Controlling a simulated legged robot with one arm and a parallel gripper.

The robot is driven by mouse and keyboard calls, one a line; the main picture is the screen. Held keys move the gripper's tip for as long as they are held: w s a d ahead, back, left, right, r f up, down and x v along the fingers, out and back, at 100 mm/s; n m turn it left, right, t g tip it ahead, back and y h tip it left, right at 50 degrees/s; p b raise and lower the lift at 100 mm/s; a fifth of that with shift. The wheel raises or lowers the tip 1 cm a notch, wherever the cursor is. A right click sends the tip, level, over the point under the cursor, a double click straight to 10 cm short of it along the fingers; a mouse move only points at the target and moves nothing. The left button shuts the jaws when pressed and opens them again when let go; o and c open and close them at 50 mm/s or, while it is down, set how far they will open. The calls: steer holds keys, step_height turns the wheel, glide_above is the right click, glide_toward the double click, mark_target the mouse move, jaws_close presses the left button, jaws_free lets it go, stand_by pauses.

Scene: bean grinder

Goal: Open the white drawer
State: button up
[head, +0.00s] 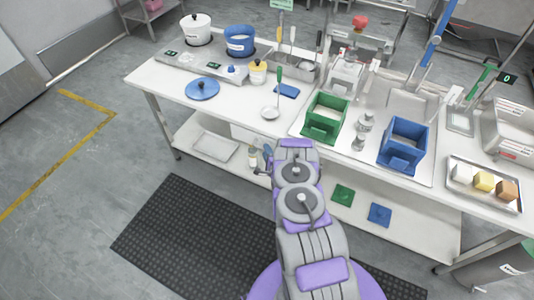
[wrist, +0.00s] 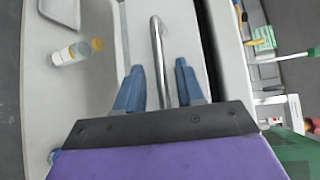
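The white drawer (head: 243,133) is under the worktop, partly hidden behind my arm in the head view. In the wrist view its pale front (wrist: 188,36) carries a curved silver bar handle (wrist: 157,50). My gripper (wrist: 159,84) is open, with its two blue fingers on either side of the handle. In the head view my gripper (head: 262,160) is small and partly hidden by my arm, near the drawer.
A small bottle with a yellow cap (wrist: 78,52) stands on the lower shelf (head: 195,163), near a metal tray (head: 215,147). The worktop (head: 235,105) above holds a blue lid (head: 202,88), a green bin (head: 325,118) and a blue bin (head: 403,143). The floor at left is clear.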

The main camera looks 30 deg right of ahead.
steer(key=shift+c, duration=0.3)
jaws_close()
steer(key=shift+s+a+f, duration=0.1)
